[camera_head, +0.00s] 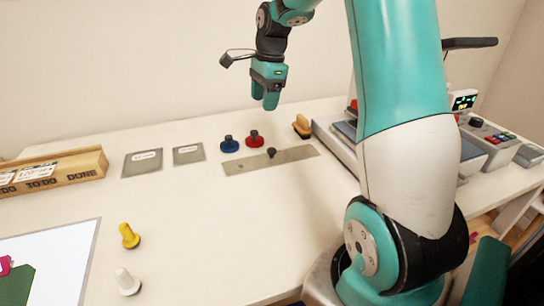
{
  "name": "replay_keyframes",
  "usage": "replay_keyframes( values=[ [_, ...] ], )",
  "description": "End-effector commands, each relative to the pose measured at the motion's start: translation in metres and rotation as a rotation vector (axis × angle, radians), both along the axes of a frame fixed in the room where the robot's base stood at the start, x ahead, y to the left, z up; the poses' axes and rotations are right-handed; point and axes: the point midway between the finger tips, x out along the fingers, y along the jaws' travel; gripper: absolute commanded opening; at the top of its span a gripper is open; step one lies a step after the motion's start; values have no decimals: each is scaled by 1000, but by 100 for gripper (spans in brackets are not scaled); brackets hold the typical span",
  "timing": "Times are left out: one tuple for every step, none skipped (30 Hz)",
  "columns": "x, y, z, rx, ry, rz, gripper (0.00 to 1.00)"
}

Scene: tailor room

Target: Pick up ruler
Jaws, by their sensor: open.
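The ruler (300,154) is a flat grey strip with a small dark knob (271,153) standing on it. It lies on the white table, behind the middle and to the left of my arm. My gripper (265,103) hangs above the back of the table, higher in the picture than the ruler and apart from it. Its teal fingers point down and nothing shows between them. The gap between the fingers is hard to make out from this side.
Blue (229,144) and red (254,139) knobs and a wooden-handled item (301,126) stand behind the ruler. Two grey plates (143,162) lie left. A machine (340,138) stands right. Yellow (129,236) and white (127,282) pegs stand in front. The table's middle is clear.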

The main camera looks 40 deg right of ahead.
Motion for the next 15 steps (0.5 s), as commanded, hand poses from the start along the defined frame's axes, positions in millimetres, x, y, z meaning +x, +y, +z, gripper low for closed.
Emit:
replay_keyframes(
  values=[
    [1, -24, -4, 2, 17, -118, 60],
    [0, -34, -6, 3, 25, -175, 60],
    [0, -44, -8, 4, 35, -235, 60],
    [0, -50, -9, 5, 39, -269, 60],
    [-1, -54, -12, 6, 44, -293, 60],
    [-1, -57, -15, 7, 46, -316, 60],
    [-1, -59, -19, 7, 49, -326, 60],
    [-1, -59, -24, 8, 49, -331, 60],
    [-1, -58, -31, 7, 51, -333, 60],
    [0, -57, -37, 7, 51, -332, 60],
    [0, -56, -44, 9, 52, -331, 60],
    [1, -55, -53, 9, 52, -329, 60],
    [1, -55, -60, 8, 51, -328, 60],
    [2, -54, -67, 9, 52, -329, 60],
    [2, -53, -76, 9, 52, -329, 60]
  ],
)
